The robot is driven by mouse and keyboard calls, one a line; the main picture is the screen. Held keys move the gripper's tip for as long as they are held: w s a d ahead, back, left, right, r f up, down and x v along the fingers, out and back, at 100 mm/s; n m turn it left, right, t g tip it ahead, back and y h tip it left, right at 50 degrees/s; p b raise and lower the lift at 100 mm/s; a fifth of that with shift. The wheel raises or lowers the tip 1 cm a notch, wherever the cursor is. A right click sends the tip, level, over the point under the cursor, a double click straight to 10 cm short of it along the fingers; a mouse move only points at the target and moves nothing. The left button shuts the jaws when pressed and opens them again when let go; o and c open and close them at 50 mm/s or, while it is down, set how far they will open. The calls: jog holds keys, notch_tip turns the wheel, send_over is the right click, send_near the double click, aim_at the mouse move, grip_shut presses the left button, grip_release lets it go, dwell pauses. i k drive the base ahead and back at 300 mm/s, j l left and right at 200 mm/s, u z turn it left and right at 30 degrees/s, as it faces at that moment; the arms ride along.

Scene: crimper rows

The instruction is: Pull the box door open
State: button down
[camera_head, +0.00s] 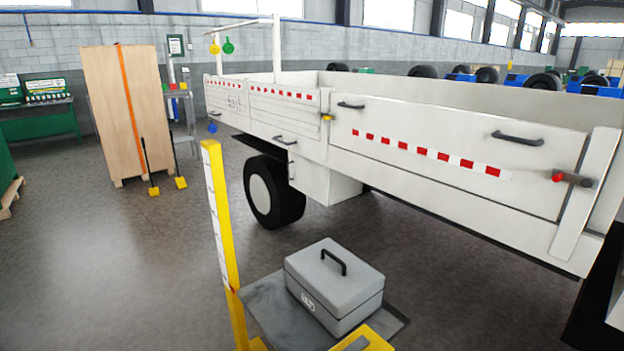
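A closed grey box (335,290) with a black handle (334,262) on its lid sits at bottom centre, on a dark grey plate (268,305). Behind it stands a white trailer bed with closed side panels. The right panel (440,180) carries two dark handles (517,138) and a red-and-white stripe. A latch with a red knob (558,176) sits at its right end. A yellow latch (327,117) sits at its left end, by the left panels (275,105). I cannot tell which part the task calls the box door. My gripper is not in view.
A yellow post (221,235) stands left of the grey box. A trailer wheel (272,192) is behind it. A tall wooden crate (120,110) stands at the back left, with yellow-ended tools against it. The floor at left (90,270) is clear.

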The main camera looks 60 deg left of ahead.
aim_at(310, 177)
jog(key=u, duration=2.3)
jog(key=k+j+u, duration=0.1)
jog(key=k+u, duration=0.25)
jog(key=k, duration=0.15)
jog(key=i+j+u, duration=0.15)
jog(key=u, duration=0.2)
jog(key=i+u, duration=0.2)
jog(key=u, duration=0.15)
jog(key=i+j+u, duration=0.1)
jog(key=u, duration=0.25)
jog(key=i+j, duration=0.1)
jog(key=i, duration=3.7)
jog(key=i+z, duration=0.1)
jog(key=z, duration=0.3)
jog(key=i+z, duration=0.1)
jog(key=z, duration=0.3)
jog(key=i+z, duration=0.1)
jog(key=z, duration=0.3)
jog(key=i+j+z, duration=0.1)
jog(key=z, duration=0.95)
